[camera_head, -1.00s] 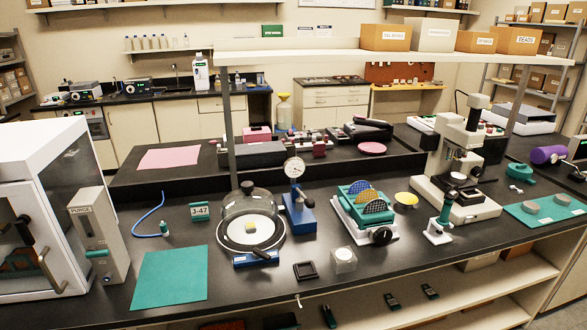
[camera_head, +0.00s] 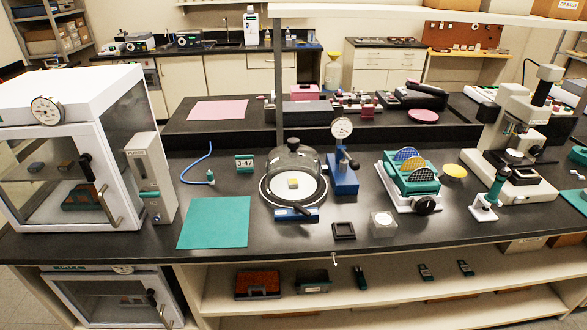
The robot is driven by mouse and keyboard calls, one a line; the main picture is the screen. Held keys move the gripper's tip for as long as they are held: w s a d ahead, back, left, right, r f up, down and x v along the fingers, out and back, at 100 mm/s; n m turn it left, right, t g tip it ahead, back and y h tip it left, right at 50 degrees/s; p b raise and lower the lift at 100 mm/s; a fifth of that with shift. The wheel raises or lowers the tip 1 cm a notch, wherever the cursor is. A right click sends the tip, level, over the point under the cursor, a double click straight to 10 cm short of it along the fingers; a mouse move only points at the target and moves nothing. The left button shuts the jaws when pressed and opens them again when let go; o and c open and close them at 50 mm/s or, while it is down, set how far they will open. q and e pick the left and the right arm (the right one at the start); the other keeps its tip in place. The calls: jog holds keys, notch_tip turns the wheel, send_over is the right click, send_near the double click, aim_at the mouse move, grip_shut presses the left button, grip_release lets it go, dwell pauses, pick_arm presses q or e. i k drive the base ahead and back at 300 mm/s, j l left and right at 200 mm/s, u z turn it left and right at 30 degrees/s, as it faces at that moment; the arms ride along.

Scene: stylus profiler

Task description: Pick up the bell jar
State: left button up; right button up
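The bell jar (camera_head: 306,162) is a clear glass dome with a black knob (camera_head: 293,143) on top. It stands upright on a round base with a pale disc (camera_head: 308,190), and a small yellowish piece (camera_head: 293,183) shows through the glass. A blue block with a black handle (camera_head: 297,213) sits at the front of the base. Neither of my grippers is in view.
A blue dial gauge stand (camera_head: 343,173) stands close on the jar's right. A shelf post rises just behind the jar. A green mat (camera_head: 215,222) lies to the left, clear on top. A black square tray (camera_head: 343,231) and clear box (camera_head: 382,224) lie front right.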

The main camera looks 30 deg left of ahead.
aim_at(292, 169)
jog(key=i+l+u, duration=0.1)
jog(key=u, duration=0.25)
jog(key=i+l+u, duration=0.2)
jog(key=u, duration=0.15)
jog(key=i, duration=0.05)
